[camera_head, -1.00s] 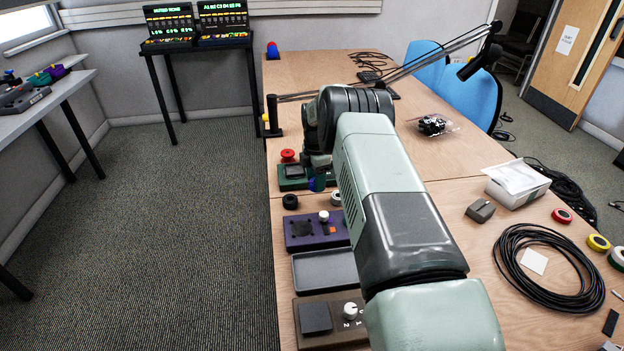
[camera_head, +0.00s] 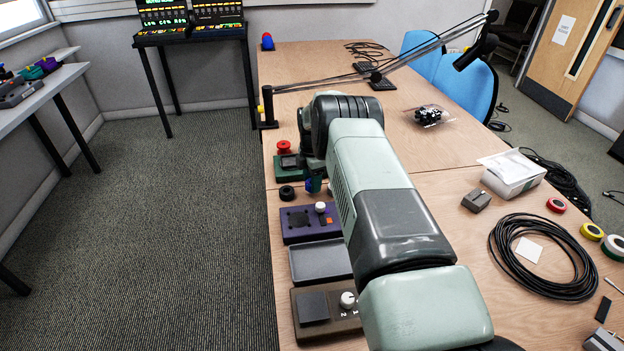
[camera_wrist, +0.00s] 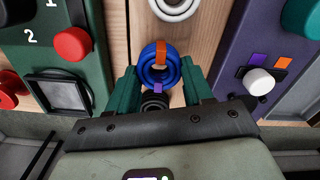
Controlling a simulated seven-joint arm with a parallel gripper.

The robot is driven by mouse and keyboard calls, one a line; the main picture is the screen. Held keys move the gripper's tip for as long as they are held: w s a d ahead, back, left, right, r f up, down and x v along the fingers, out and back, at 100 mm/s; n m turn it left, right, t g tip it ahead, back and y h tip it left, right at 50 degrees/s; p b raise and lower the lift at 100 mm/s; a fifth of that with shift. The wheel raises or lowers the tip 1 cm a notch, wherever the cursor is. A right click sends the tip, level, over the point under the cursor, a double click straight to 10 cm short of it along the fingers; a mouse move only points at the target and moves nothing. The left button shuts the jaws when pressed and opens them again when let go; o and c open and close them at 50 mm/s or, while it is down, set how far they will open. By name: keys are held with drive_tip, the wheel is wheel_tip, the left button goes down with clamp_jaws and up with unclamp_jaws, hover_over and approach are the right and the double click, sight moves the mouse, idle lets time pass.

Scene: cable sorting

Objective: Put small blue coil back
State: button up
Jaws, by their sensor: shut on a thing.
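The small blue coil (camera_wrist: 159,72) has an orange band on its far side and a purple band on its near side. My gripper (camera_wrist: 160,76) is shut on it, with a green finger on each side in the wrist view. In the head view the blue coil (camera_head: 309,186) shows only in part beside my arm, near my gripper (camera_head: 316,184). In the wrist view a black coil (camera_wrist: 154,104) shows just below the blue one, partly hidden by the gripper. A white coil (camera_wrist: 174,7) lies ahead on the wood. How high the blue coil is held is unclear.
A green box (camera_head: 289,168) with a red knob and a purple box (camera_head: 298,234) with a white knob flank the coils. A grey tray (camera_head: 318,274) and a brown box (camera_head: 312,335) lie nearer. A large black cable coil (camera_head: 497,244) is at the right.

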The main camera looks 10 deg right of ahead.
drive_tip(key=shift+f, duration=0.25)
drive_tip(key=shift+f, duration=0.45)
drive_tip(key=shift+f, duration=0.1)
drive_tip(key=o, duration=1.6)
drive_tip(key=shift+r, duration=3.55)
